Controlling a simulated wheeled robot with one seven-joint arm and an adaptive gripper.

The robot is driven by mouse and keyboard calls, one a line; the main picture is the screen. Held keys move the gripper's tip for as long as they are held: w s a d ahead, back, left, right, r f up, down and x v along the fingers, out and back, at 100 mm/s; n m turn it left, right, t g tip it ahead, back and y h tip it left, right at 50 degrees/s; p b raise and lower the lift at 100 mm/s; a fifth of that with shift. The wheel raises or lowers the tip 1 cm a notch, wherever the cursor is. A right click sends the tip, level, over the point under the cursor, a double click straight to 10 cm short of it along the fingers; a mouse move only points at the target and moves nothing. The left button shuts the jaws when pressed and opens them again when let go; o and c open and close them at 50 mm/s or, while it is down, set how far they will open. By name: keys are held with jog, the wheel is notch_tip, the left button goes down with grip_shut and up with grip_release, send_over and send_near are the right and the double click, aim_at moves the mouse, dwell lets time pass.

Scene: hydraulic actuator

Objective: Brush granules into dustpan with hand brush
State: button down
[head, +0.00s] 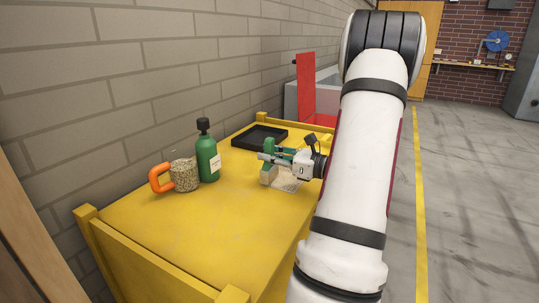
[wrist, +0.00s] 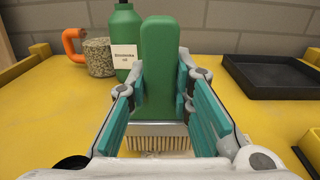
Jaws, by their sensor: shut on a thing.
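The hand brush has a green handle (wrist: 160,70) and pale bristles (wrist: 158,141) that point down. My gripper (wrist: 160,95) is shut on the handle, with a teal-padded finger on each side. In the head view my gripper (head: 285,158) holds the brush (head: 270,145) low over the right side of the yellow table. Whether the bristles touch the table is unclear. A flat black tray (head: 259,137), perhaps the dustpan, lies farther back; it also shows right of the brush in the wrist view (wrist: 275,75).
A green bottle (head: 207,158) and a granule-filled jar with an orange handle (head: 184,175) stand at the left of the yellow table (head: 190,225), by the brick wall. A red upright panel (head: 306,88) stands beyond the far end. The table's near part is clear.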

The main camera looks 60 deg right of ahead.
jog(key=shift+f, duration=0.85)
dwell(1.6)
jog(key=shift+s, duration=0.2)
jog(key=shift+s, duration=0.45)
jog(key=shift+w+r, duration=0.15)
jog(key=shift+w, duration=1.05)
jog(key=shift+s, duration=0.1)
